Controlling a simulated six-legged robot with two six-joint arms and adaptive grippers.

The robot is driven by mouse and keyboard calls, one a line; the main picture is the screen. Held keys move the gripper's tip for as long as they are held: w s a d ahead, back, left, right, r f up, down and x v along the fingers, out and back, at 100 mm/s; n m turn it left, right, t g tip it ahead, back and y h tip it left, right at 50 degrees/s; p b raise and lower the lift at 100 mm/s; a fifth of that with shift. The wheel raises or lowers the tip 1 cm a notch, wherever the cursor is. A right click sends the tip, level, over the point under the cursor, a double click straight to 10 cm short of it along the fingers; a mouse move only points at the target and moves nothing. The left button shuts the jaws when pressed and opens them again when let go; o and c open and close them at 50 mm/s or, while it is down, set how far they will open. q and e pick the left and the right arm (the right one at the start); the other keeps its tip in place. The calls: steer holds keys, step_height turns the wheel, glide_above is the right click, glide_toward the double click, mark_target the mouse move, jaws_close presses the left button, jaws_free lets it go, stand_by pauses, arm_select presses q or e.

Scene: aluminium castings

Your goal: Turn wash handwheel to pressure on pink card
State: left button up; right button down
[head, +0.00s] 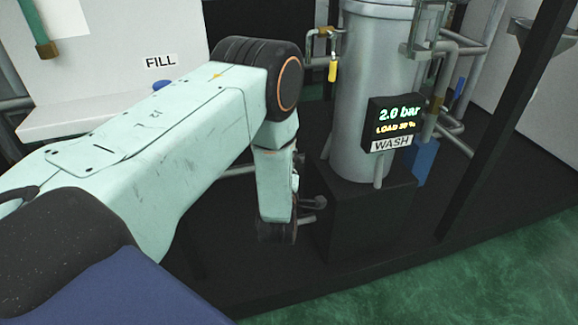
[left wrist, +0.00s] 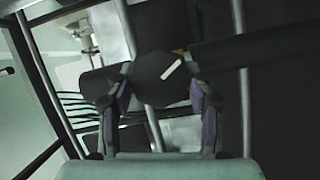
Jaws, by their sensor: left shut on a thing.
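The wash handwheel (left wrist: 150,85) shows in the left wrist view as a dark round knob with a pale bar mark. My left gripper (left wrist: 160,92) has one finger on each side of it and is shut on it. In the head view my left arm hides most of the handwheel and the gripper. The wash display (head: 393,123) on the grey vessel reads 2.0 bar, with a smaller yellow load line below and a WASH label under it. I do not see the pink card in either view. My right gripper is not in view.
The grey cylindrical vessel (head: 368,95) stands on a black block (head: 362,220) beside my left wrist. Pipes with a yellow-handled valve (head: 332,71) run behind. A dark post (head: 510,110) stands at the right. A FILL label (head: 161,61) is on the pale panel at the left.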

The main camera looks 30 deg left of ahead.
arm_select(q)
steer(key=shift+a+n, duration=0.1)
steer(key=shift+n, duration=0.2)
steer(key=shift+r, duration=0.1)
steer(key=o, duration=1.2)
steer(key=shift+c, duration=0.2)
steer(key=f+v, duration=0.1)
steer(key=v, duration=1.1)
steer(key=shift+r, duration=0.3)
steer(key=x, duration=1.2)
steer(key=shift+r, duration=0.1)
